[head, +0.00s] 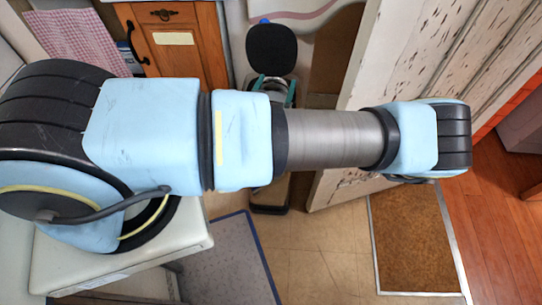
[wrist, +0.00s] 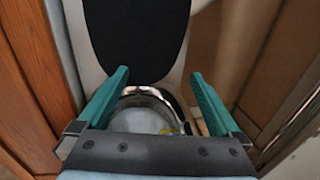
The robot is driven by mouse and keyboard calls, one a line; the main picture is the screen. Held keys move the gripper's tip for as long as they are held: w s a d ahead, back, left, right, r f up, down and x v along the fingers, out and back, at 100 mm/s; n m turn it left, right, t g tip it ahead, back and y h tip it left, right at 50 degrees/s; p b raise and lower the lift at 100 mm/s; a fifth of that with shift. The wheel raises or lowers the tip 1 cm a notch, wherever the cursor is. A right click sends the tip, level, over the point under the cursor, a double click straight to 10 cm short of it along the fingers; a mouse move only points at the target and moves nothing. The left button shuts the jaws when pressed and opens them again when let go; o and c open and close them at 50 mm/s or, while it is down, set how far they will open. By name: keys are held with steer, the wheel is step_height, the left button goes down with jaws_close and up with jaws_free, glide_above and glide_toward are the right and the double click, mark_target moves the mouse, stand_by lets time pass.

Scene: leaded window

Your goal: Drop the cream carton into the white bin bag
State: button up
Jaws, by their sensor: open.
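My gripper (head: 273,89) is open, its two teal fingers spread with nothing between them. It is over a pedal-type bin with a raised black oval lid (head: 271,50). The lid also shows in the wrist view (wrist: 138,35), behind the fingertips. Below it, between the fingers, a shiny rim rings a whitish lining that looks like the white bin bag (wrist: 142,120). A small yellow patch shows inside near the right finger. I cannot make out the cream carton in either view; my gripper hides part of the bin's opening.
A wooden cabinet (head: 182,48) stands left of the bin, with a pink checked cloth (head: 75,42) further left. A peeling white door (head: 400,75) is on the right. A brown doormat (head: 410,235) and a grey mat (head: 225,262) lie on the floor.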

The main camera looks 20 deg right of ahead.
steer(key=b+v, duration=0.1)
steer(key=v, duration=0.8)
steer(key=shift+s+a, duration=0.2)
steer(key=shift+s, duration=0.1)
